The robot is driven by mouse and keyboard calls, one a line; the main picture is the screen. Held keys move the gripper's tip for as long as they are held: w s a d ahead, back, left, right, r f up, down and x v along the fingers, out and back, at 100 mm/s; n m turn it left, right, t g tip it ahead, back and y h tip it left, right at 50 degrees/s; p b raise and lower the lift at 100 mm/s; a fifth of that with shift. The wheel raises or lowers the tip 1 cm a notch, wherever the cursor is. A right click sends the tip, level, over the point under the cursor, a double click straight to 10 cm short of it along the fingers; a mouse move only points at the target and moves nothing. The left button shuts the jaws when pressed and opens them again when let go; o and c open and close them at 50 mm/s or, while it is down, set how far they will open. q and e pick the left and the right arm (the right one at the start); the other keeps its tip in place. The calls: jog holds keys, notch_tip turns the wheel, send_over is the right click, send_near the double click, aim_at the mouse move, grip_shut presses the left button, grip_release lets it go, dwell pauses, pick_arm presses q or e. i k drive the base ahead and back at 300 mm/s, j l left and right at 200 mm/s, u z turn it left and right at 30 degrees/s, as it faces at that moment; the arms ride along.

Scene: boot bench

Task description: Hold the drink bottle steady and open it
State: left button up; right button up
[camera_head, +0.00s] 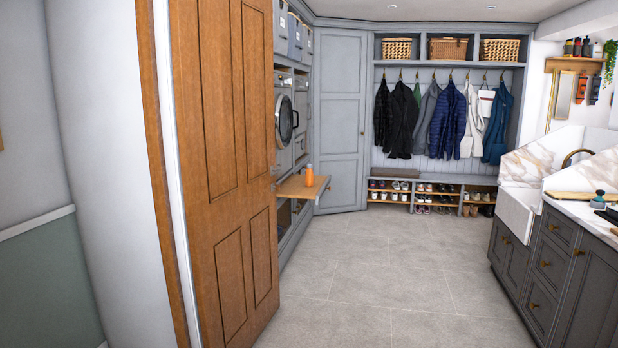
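An orange bottle (309,175) with a paler top stands upright on a small wooden pull-out shelf (292,189) in front of the grey appliance units at mid-left. It is small and far off, so I cannot make out its cap in detail. Another small bottle with a teal top (598,199) stands on the counter at the right. Neither of my grippers shows in the head view.
An open brown panelled door (225,160) stands tall at the left, close to the shelf's line. Grey tiled floor (390,270) is clear through the middle. Dark drawer cabinets (545,280) with a sink (518,212) line the right. A shoe bench (435,180) is at the back.

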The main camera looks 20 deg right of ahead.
aim_at(309, 173)
jog(key=i+l+z, duration=0.4)
jog(key=i+z, duration=0.15)
jog(key=i, duration=0.2)
jog(key=i+l+z, duration=0.1)
jog(key=i+z, duration=0.35)
jog(key=i, duration=2.8)
jog(key=i+u, duration=0.2)
jog(key=i, duration=0.3)
jog(key=i+l+u, duration=0.2)
jog(key=i, duration=0.25)
jog(key=i+l+u, duration=0.2)
jog(key=i, duration=0.25)
jog(key=i+l+u, duration=0.45)
jog(key=i+j, duration=0.05)
jog(key=i, duration=0.05)
